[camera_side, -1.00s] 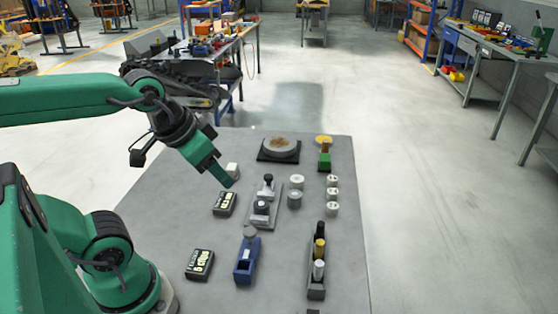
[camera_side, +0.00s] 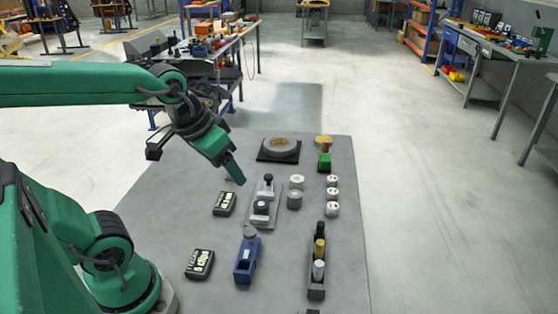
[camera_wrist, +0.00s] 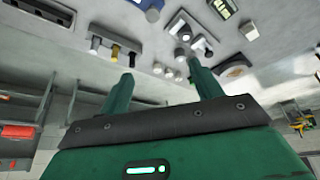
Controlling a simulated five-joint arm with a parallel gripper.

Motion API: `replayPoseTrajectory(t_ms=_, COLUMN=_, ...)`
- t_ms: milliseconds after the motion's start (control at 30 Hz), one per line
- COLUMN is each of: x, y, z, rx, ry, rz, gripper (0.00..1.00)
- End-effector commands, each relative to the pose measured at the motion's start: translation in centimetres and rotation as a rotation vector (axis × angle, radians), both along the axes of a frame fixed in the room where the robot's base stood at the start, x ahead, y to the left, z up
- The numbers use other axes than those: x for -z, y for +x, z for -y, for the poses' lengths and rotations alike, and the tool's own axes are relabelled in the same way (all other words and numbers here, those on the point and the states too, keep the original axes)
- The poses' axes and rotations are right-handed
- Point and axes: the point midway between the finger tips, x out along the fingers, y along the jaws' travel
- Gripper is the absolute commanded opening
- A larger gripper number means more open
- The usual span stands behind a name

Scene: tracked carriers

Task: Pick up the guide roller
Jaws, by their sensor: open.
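No part is labelled as the guide roller, so I cannot tell which it is. In the side view, a grey cylinder (camera_side: 294,200) and a white cylinder (camera_side: 297,181) stand on the table, beside a grey plate (camera_side: 275,212) with two black-and-grey upright parts. A blue carrier (camera_side: 244,265) has a grey round piece (camera_side: 250,232) at its far end. A dark rack (camera_side: 316,287) holds black, gold and silver cylinders. My gripper (camera_side: 238,181) is above the table, left of the plate. In the wrist view my gripper (camera_wrist: 163,82) is open, with nothing between its fingers.
Several small white cylinders (camera_side: 332,195) stand in a column on the right. Two dark display boxes (camera_side: 200,264) (camera_side: 225,203) lie on the left.

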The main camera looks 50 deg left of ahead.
Motion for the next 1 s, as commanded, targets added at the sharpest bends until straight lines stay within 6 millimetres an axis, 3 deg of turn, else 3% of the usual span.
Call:
replayPoseTrajectory(t_ms=467, x=3.9, y=6.4, z=-2.6, rx=-0.202, ry=-0.055, rz=-0.176, gripper=0.65)
replayPoseTrajectory(t_ms=1000, x=11.9, y=12.1, z=-6.4, rx=-0.435, ry=-0.107, rz=-0.361, gripper=0.65)
